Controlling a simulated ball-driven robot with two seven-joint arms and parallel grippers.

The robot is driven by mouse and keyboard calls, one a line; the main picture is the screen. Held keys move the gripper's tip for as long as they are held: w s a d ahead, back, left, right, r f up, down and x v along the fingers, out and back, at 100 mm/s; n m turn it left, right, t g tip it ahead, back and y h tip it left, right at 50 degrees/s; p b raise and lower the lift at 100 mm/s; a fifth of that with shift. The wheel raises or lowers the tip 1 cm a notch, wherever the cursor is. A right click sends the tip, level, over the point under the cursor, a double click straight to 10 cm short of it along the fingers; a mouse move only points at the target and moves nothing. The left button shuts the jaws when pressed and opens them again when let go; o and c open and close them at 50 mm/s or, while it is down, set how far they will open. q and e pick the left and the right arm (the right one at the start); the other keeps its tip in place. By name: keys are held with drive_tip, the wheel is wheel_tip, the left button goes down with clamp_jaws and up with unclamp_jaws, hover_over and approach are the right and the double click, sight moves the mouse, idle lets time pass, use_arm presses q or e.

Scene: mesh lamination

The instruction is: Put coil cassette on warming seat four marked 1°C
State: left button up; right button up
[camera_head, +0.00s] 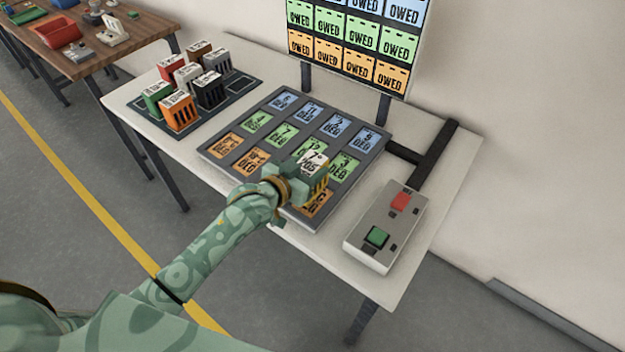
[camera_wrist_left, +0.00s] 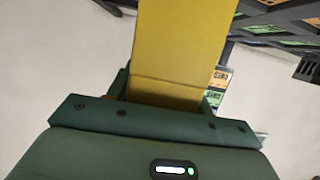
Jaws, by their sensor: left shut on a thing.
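My left gripper (camera_head: 302,183) is shut on a yellow coil cassette (camera_head: 322,184) with a white top label. It holds the cassette upright over the front right part of the seat panel. The yellow side of the cassette (camera_wrist_left: 183,50) fills the middle of the left wrist view. The grey seat panel (camera_head: 215,151) has rows of blue, green and orange seat labels. Most are too small to read surely, so I cannot tell which is marked 1°C. The cassette and gripper hide some green and orange labels. Whether the cassette touches the panel is unclear. My right gripper is not in view.
A dark rack (camera_head: 240,88) with several coloured cassettes stands at the table's back left. A grey box (camera_head: 372,252) with green and red buttons is at the right. A board (camera_head: 352,45) of OWED cards stands behind. A wooden table (camera_head: 110,48) is at the far left.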

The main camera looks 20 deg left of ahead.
use_arm(q)
drive_tip(key=f, duration=0.1)
drive_tip(key=d+f+b, duration=0.1)
drive_tip(key=f, duration=0.1)
drive_tip(key=shift+w+f, duration=0.15)
drive_tip(key=shift+w, duration=0.05)
drive_tip(key=shift+a+f, duration=0.1)
drive_tip(key=shift+f, duration=0.15)
drive_tip(key=o, duration=1.4)
drive_tip(key=shift+f, duration=0.2)
drive_tip(key=shift+o, duration=0.2)
drive_tip(key=shift+r, duration=0.1)
